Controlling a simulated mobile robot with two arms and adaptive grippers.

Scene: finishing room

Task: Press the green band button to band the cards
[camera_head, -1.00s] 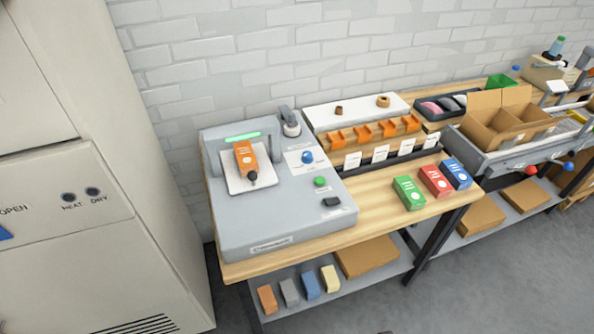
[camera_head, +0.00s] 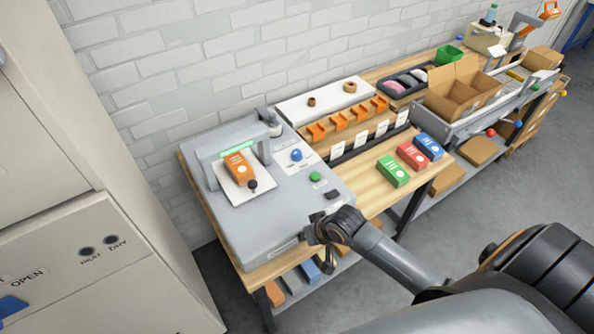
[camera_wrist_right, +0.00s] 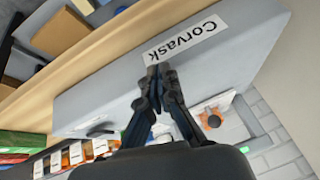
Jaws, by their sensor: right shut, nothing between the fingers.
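The green button (camera_head: 315,176) sits on the right part of the grey banding machine's top (camera_head: 285,205), below a blue knob (camera_head: 296,155). An orange card pack (camera_head: 240,166) lies on a white plate under the machine's arch, where a green strip glows. My right gripper (camera_head: 313,240) is shut and empty at the machine's front right corner, nearer me than the button and apart from it. In the right wrist view the closed fingertips (camera_wrist_right: 157,70) are in front of the machine's name label (camera_wrist_right: 186,40). I cannot make out the green button there. My left gripper is out of view.
A black switch (camera_head: 333,193) is close to the button. Green (camera_head: 393,171), red (camera_head: 411,155) and blue (camera_head: 429,146) packs lie on the wooden bench to the right. A rack with orange holders (camera_head: 340,122) stands behind. A beige cabinet (camera_head: 90,220) stands left.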

